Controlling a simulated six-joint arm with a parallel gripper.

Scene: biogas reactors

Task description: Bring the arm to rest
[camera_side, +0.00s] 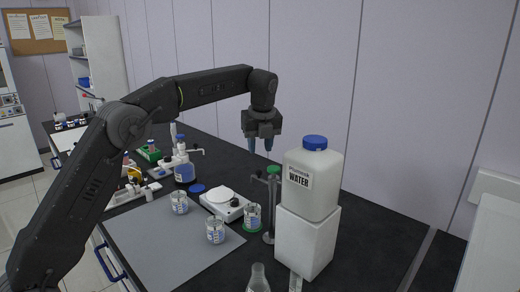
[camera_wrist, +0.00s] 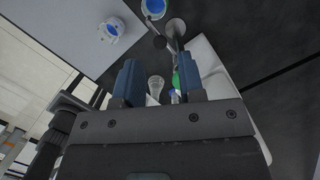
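My gripper (camera_side: 260,146) is in the air above the bench in the side view, with its two blue fingers pointing down. Its fingers are apart with nothing between them, and they also show apart in the wrist view (camera_wrist: 157,84). It hangs above and behind the small white scale (camera_side: 222,204), to the left of the white water container (camera_side: 312,178). My arm reaches over the bench from the lower left and touches nothing that I can see.
The water container stands on a white block (camera_side: 305,243). A stand with a green top (camera_side: 272,172) is just left of it. Several labelled jars (camera_side: 215,231) are on or near the grey mat (camera_side: 165,238). A blue-capped bottle (camera_side: 184,170) stands farther back. A glass flask (camera_side: 258,280) is at the front.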

